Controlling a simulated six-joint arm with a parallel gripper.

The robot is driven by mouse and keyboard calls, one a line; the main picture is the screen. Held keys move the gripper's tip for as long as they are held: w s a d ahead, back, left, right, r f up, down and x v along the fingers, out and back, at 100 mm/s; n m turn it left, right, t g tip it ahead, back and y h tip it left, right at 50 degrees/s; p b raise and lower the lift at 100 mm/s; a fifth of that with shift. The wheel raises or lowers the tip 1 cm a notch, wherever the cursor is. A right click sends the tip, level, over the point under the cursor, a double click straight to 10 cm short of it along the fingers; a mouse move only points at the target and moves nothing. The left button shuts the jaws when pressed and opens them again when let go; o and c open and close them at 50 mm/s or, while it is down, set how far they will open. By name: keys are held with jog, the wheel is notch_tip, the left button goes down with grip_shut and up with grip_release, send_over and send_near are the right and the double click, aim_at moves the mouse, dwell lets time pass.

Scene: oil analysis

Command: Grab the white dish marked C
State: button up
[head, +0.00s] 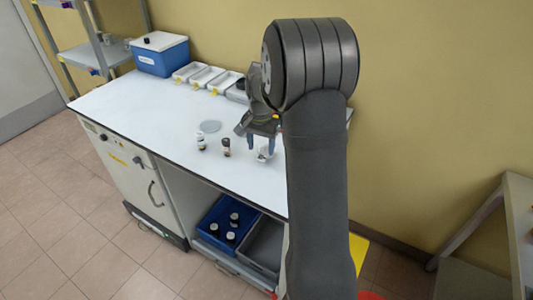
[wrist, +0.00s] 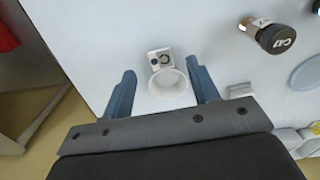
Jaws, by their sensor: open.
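The white dish (wrist: 168,84) lies on the white tabletop, with a squarish tab bearing a dark round mark at its far side. I cannot read the mark with certainty. It shows small in the head view (head: 264,155), just below my gripper. My gripper (wrist: 163,78) is open, with one blue-grey finger on each side of the dish. The fingers look apart from the dish, with a wider gap on the left. How high the fingertips are above the table is hard to tell.
Two small dark-capped bottles (head: 226,147) (head: 201,143) and a flat grey disc (head: 209,126) are left of my gripper. White trays (head: 207,76) and a blue box (head: 160,54) stand at the back. A blue bin (head: 229,226) with bottles is below. The left tabletop is clear.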

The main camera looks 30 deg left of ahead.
aim_at(262, 157)
jog(key=shift+w+f, duration=0.15)
jog(key=shift+f, duration=1.25)
jog(key=shift+w+f, duration=0.15)
jog(key=shift+f, duration=1.2)
jog(key=c, duration=1.1)
